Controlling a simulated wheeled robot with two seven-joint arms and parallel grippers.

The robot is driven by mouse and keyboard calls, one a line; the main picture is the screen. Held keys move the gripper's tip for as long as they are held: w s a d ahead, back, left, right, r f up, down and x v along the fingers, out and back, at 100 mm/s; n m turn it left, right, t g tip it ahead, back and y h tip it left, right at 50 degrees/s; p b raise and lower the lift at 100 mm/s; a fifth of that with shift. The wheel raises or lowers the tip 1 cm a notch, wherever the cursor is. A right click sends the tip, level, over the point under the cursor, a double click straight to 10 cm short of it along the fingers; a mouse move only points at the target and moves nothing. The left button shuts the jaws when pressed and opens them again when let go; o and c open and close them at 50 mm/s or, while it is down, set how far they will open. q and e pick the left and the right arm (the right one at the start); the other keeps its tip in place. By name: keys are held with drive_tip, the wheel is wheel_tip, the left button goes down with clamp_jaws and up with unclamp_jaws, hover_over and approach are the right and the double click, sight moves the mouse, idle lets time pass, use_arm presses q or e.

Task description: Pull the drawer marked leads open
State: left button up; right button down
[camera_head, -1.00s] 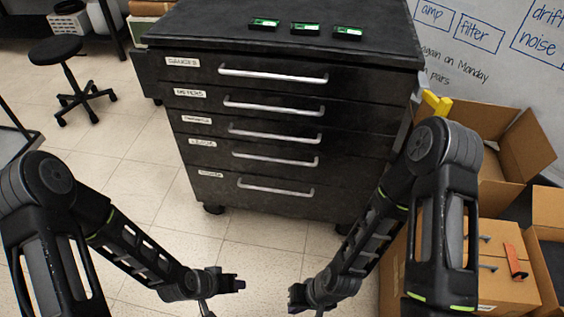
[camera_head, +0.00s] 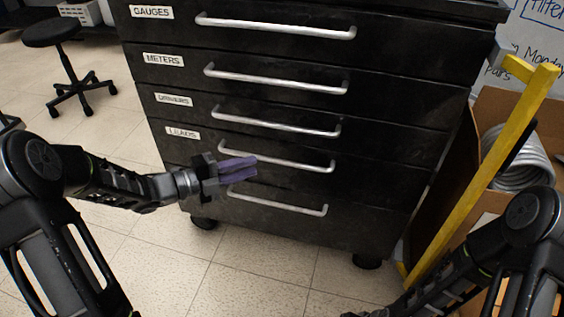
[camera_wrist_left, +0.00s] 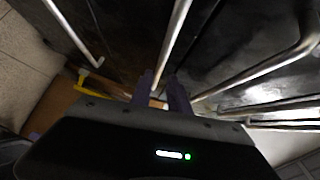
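The black cabinet's drawer labelled LEADS (camera_head: 182,133) is the fourth from the top and looks closed. Its silver bar handle (camera_head: 300,162) runs across its front. My left gripper (camera_head: 256,166) is at the left part of this handle, with two purple fingers spread a little apart and overlapping the bar in the picture. In the left wrist view the fingers (camera_wrist_left: 161,92) stand apart, with a silver bar (camera_wrist_left: 173,45) running toward the gap between them. I cannot tell whether they touch it. My right forearm shows at the lower right; its gripper is out of frame.
Drawers labelled GAUGES (camera_head: 151,12), METERS (camera_head: 163,60) and a third are above, and another handle (camera_head: 280,203) is below. A yellow post (camera_head: 490,165) and a cardboard box with a coil (camera_head: 518,160) stand at the right. A stool (camera_head: 68,65) is at the left.

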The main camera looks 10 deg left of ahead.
sight(271, 160)
use_arm(q)
drive_tip(key=b+x, duration=0.2)
drive_tip(key=x, duration=0.5)
drive_tip(key=shift+f, duration=0.15)
drive_tip(key=shift+w+d, duration=0.25)
drive_tip(key=shift+d, duration=0.1)
drive_tip(key=shift+c, duration=0.2)
clamp_jaws()
idle(0.9)
